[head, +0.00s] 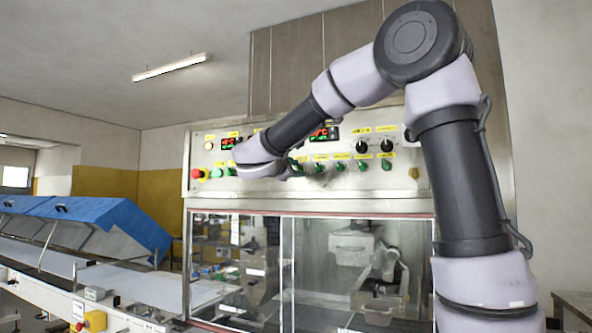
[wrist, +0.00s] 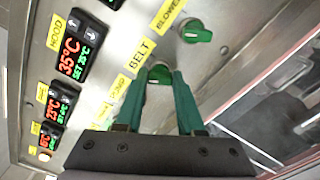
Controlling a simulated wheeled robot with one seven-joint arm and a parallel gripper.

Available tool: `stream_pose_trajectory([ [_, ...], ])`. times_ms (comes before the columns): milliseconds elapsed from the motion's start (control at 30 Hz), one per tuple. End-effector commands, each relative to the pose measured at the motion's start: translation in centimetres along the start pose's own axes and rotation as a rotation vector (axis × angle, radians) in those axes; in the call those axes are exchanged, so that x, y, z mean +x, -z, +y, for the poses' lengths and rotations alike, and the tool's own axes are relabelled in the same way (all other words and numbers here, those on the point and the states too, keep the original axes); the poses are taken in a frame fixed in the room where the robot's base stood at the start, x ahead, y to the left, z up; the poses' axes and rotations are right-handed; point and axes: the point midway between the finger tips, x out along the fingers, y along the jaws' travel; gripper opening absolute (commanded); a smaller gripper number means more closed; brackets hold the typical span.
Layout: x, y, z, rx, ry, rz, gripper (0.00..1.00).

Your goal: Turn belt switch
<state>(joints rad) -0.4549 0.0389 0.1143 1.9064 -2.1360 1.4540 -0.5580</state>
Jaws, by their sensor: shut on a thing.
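The belt switch (wrist: 159,73) is a green rotary knob on the steel control panel, beside a yellow BELT label (wrist: 139,50) in the wrist view. My gripper (wrist: 160,80) has two green fingers, one on each side of this knob, and is shut on it. The knob's lower part is hidden between the fingers, so its exact angle is hard to read. In the head view my gripper (head: 294,168) is at the panel's front, largely covered by my wrist.
A green BLOWER knob (wrist: 194,32) is close by. Digital displays (wrist: 70,57) line the panel. More green knobs (head: 340,166), black knobs (head: 387,146) and a red button (head: 197,173) share the panel (head: 400,180). Below is a glazed enclosure (head: 340,270); a blue-covered conveyor (head: 100,220) stands left.

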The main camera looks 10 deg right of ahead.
Motion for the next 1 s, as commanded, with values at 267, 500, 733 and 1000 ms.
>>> stream_pose_trajectory([
  [267,0.0,0.1,-0.1,-0.002,0.001,0.002,0.68],
  [500,-0.1,0.1,0.0,-0.001,0.0,0.001,0.68],
  [733,-3.0,0.1,0.0,0.0,-0.002,0.004,0.68],
  [1000,-8.4,0.1,0.0,-0.001,-0.001,0.004,0.68],
])
